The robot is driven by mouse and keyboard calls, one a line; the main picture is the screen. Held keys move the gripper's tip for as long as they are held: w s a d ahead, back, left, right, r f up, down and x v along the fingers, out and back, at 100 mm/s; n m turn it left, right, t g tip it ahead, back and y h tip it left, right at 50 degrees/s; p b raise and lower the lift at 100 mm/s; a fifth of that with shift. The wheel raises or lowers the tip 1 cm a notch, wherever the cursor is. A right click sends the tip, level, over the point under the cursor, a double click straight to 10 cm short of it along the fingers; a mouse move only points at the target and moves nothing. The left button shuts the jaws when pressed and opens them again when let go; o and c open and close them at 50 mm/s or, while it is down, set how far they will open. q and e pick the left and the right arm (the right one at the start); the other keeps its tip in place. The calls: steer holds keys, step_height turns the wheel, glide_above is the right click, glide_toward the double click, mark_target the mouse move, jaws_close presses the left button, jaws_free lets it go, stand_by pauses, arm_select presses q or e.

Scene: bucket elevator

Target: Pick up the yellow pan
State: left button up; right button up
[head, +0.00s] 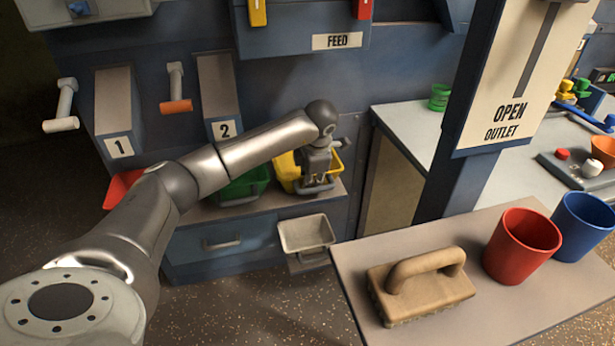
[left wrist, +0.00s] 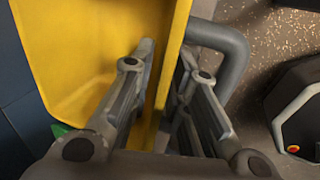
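The yellow pan (head: 287,167) sits on the blue ledge, to the right of the green pan. My left gripper (head: 318,184) is at its right front side and hides part of it in the head view. In the left wrist view the yellow pan (left wrist: 75,50) fills the upper left. The fingers of my left gripper (left wrist: 167,55) stand apart on either side of the pan's wall, one inside and one outside near the grey handle (left wrist: 235,50). A gap shows between the fingers, so it looks open. My right gripper is not in view.
A green pan (head: 243,187) and a red pan (head: 122,186) stand left on the ledge. A white bin (head: 306,236) is below. A table (head: 352,262) at the right front holds a brush (head: 425,287), a red cup (head: 520,247) and a blue cup (head: 582,228).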

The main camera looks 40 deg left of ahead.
arm_select(q)
steer(key=shift+w+a+f, duration=0.1)
steer(key=shift+a+f, duration=0.05)
steer(key=shift+f, duration=0.5)
jaws_close()
steer(key=shift+r, duration=0.1)
